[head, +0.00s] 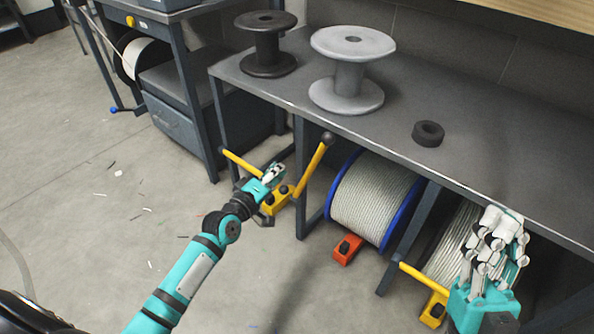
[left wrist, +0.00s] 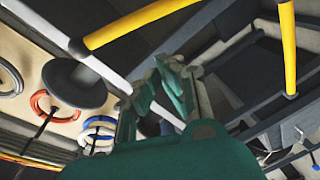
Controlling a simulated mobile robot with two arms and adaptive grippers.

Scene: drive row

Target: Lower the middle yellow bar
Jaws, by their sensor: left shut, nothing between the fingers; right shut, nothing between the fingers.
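Yellow bars stand under the bench in the head view. The middle yellow bar (head: 311,170) slants upward to a black knob, its lower end near a yellow bracket (head: 275,203). Another yellow bar (head: 243,164) is to its left, and a third yellow bar (head: 419,274) is lower right. My left gripper (head: 275,172) is shut and empty, between the left and middle bars in the picture. In the left wrist view, its fingers (left wrist: 172,68) are below a knobbed yellow bar (left wrist: 140,24); another yellow bar (left wrist: 288,50) is at right. My right gripper (head: 501,222) is shut and empty in front of the bench's right part.
The grey bench (head: 460,165) carries a black spool (head: 267,58), a grey spool (head: 346,95) and a black ring (head: 428,134). Below are a blue-rimmed cable reel (head: 370,200), an orange-red block (head: 346,249) and bench legs. Open floor (head: 90,220) lies at left.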

